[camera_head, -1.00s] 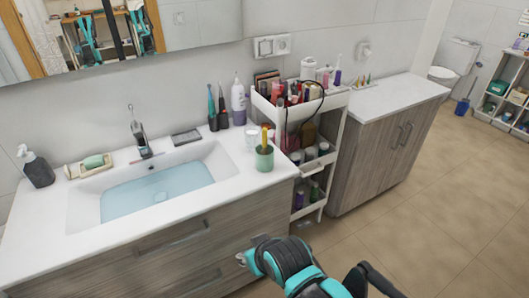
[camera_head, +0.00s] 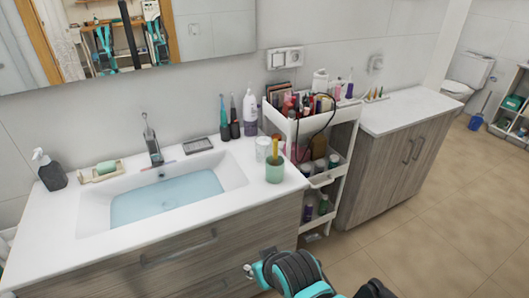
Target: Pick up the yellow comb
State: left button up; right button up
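A thin upright yellow object (camera_head: 275,147), which looks like the yellow comb, stands in a green cup (camera_head: 275,168) on the white sink counter, near its right front corner. Its lower part is hidden inside the cup, and no teeth can be made out at this size. A teal and black section of my arm shows at the bottom of the picture, in front of the drawers and well below the cup. No gripper fingers can be made out on it. My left gripper is not in the picture.
A white cup (camera_head: 263,148) stands just behind the green cup. The white cart (camera_head: 346,125), full of cosmetics, is close on the right. The counter (camera_head: 235,200) left of the cup is clear beside the basin.

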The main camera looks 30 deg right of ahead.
aim_at(274, 162)
jog(key=i+l+u, duration=0.1)
jog(key=l+u, duration=0.2)
jog(key=l, duration=0.7)
jog(key=l+u, duration=0.3)
jog(key=l, duration=0.65)
